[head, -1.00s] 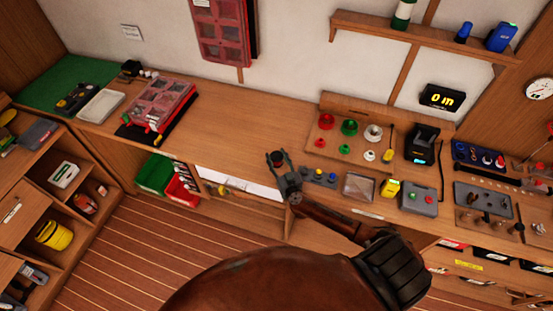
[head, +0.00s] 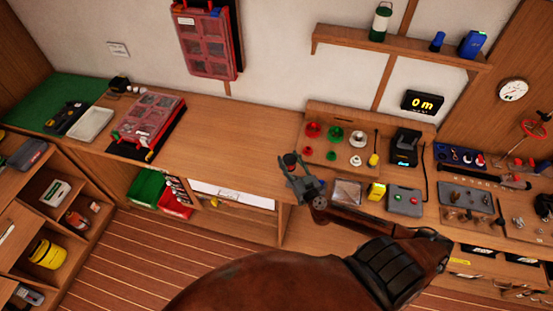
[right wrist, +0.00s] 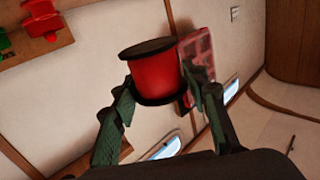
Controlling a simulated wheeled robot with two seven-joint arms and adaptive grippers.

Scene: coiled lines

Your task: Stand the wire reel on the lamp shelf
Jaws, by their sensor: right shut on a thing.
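My right gripper (head: 303,186) is shut on the wire reel (head: 290,160), above the workbench at the left end of the spool rack. In the right wrist view the reel (right wrist: 153,75) is a red drum with black flanges, held between the two fingers (right wrist: 158,100). One finger hides part of its right side. The lamp shelf (head: 400,56) is the wooden wall shelf at the upper right, higher and farther back than the reel. It carries a green-and-white lantern (head: 380,22). My left gripper is not in view.
A small blue item (head: 437,41) and a blue box (head: 472,44) stand on the shelf's right part. A black display (head: 423,101) hangs below the shelf. The wooden rack (head: 325,158) holds red, green and white spools. The bench's middle (head: 225,145) is clear.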

